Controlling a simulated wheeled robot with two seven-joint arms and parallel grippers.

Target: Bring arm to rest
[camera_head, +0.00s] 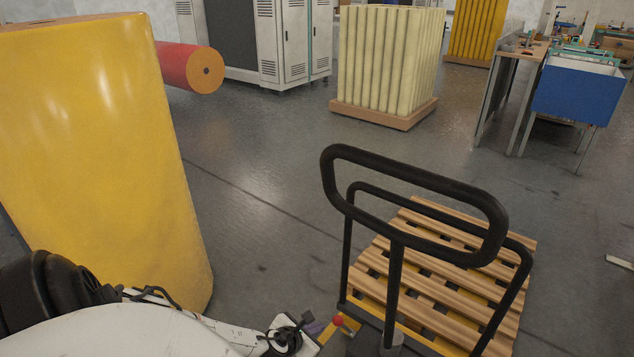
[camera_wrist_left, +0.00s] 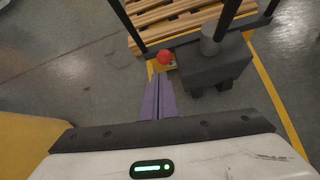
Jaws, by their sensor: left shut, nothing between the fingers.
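My left arm comes in from the lower left in the head view. Its gripper (camera_head: 316,327) is low in the picture, mostly hidden behind the white wrist. In the left wrist view the two purple fingers of the left gripper (camera_wrist_left: 159,82) lie together, shut with nothing between them. The fingers point toward a red knob (camera_wrist_left: 165,57) on the pallet truck; I cannot tell how far apart they are. The red knob also shows in the head view (camera_head: 338,321). My right gripper is not in view.
A pallet truck with a black handle (camera_head: 415,168) stands close in front with a wooden pallet (camera_head: 440,265). A large yellow roll (camera_head: 100,150) stands close on the left. A red roll (camera_head: 185,66), pale yellow stack (camera_head: 385,65) and blue bin (camera_head: 578,90) are farther back. Grey floor lies between.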

